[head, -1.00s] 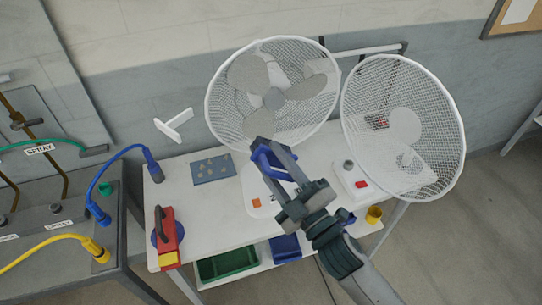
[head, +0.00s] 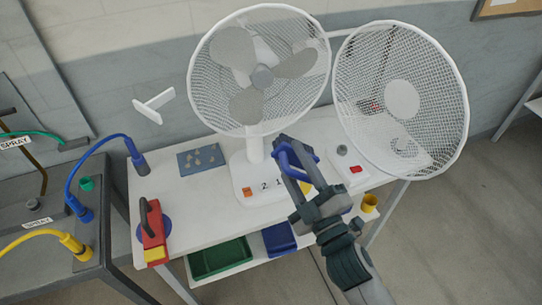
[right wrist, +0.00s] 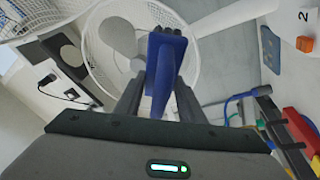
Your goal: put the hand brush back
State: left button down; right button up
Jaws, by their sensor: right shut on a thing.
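The blue hand brush (head: 296,160) is held up in my right gripper (head: 291,160), just right of the left fan's stem and above the table. In the right wrist view the brush (right wrist: 166,60) sits between the two dark fingers, its broad end up and its narrower part toward the palm. The gripper is shut on it. My left gripper is not in view.
A red block with a dark handle (head: 153,235) and a blue tray of small parts (head: 201,158) lie left. Green (head: 220,257) and blue bins are below.

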jog(key=s+d+f+m+h+b, duration=0.2)
jog(key=s+d+f+h+b, duration=0.1)
jog(key=d+f, duration=0.3)
jog(key=s+d+f+m+t+h+b, duration=0.1)
jog(key=s+d+f+m+h+b, duration=0.1)
jog(key=d+f, duration=0.5)
jog(key=s+h+b, duration=0.1)
jog(key=h+b, duration=0.1)
jog(key=shift+t+h+b, duration=0.3)
jog(key=shift+h, duration=0.1)
jog(key=shift+w+a, duration=0.1)
